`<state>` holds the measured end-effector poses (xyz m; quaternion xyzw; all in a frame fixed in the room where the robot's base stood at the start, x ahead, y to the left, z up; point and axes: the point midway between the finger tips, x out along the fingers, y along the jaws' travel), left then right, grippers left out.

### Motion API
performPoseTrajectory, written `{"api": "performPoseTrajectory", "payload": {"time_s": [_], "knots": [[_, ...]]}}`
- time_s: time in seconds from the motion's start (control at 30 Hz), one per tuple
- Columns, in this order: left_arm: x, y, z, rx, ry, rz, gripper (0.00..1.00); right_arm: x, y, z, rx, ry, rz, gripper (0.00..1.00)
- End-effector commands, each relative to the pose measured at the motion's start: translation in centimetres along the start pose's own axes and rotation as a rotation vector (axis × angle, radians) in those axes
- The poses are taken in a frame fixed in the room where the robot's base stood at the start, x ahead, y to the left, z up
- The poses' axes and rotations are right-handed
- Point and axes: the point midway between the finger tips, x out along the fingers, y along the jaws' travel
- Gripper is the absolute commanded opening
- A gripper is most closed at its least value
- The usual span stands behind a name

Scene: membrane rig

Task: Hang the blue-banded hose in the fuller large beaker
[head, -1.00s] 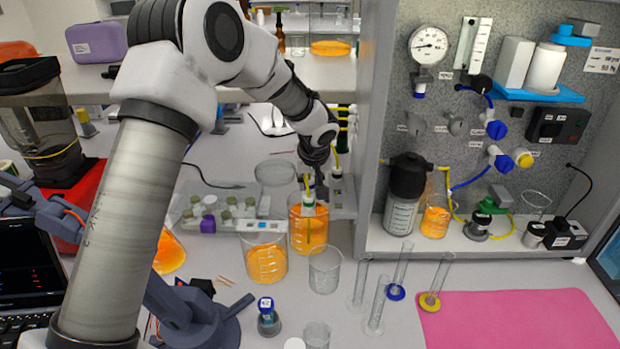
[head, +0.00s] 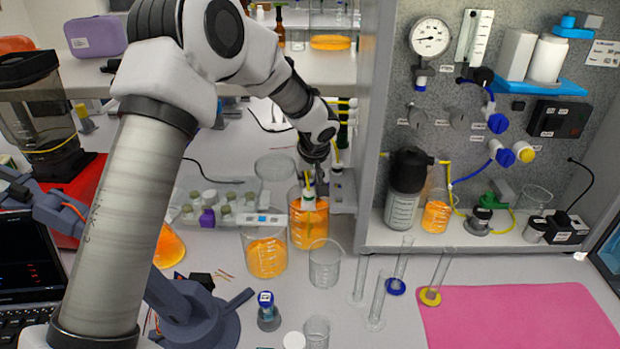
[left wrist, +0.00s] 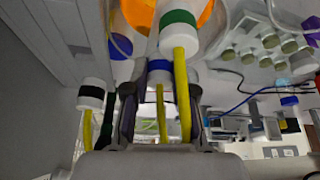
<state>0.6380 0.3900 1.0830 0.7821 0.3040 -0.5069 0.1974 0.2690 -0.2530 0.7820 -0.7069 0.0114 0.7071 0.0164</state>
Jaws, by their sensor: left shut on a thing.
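The fuller large beaker (head: 297,234), with orange liquid, stands at the back of the front bench. A second large beaker (head: 250,243), lower in liquid, stands in front and to the left. My left gripper (left wrist: 161,110) is shut on the yellow blue-banded hose (left wrist: 160,72). In the head view the gripper (head: 319,184) is just above and behind the fuller beaker, and the hose is mostly hidden there. A green-banded hose (left wrist: 180,35) crosses close to the gripper; its white end (head: 308,203) shows at the fuller beaker.
A black-banded hose (left wrist: 91,95) hangs beside the left gripper. An empty beaker (head: 324,268) and several thin cylinders (head: 377,302) stand in front. A tray of vials (head: 192,195) lies left of the beakers; the instrument panel (head: 455,85) rises to the right. The pink mat (head: 515,318) is clear.

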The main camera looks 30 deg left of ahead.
Motion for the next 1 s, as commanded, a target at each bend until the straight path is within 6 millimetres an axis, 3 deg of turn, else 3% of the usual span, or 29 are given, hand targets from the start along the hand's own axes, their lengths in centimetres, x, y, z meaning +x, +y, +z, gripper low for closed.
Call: {"api": "performPoseTrajectory", "payload": {"time_s": [0.2, 0.23, 0.3, 0.67, 0.77, 1.0], "knots": [[0.2, 0.0, 0.1, 0.000, 0.000, 0.000, 0.00, 0.3, 0.0, 0.0, 0.000, 0.000, 0.000, 0.79], [0.1, 0.0, 0.1, 0.000, 0.000, 0.000, 0.36, 0.2, 0.0, 0.0, 0.000, 0.000, 0.000, 0.79], [0.1, 0.0, 0.0, 0.000, 0.000, 0.000, 0.55, 0.2, 0.0, 0.0, 0.000, 0.000, 0.000, 0.79], [-0.4, 0.0, 0.0, 0.000, 0.001, 0.000, 0.55, 0.2, 0.0, 0.0, 0.000, 0.000, 0.000, 0.79], [-1.9, 0.1, -0.1, 0.002, 0.003, 0.001, 0.55, 0.2, 0.0, 0.0, 0.000, 0.000, 0.000, 0.79], [-8.0, 0.1, -0.1, 0.001, 0.004, 0.002, 0.55, 0.2, 0.0, 0.0, 0.000, 0.000, 0.000, 0.79]]}}
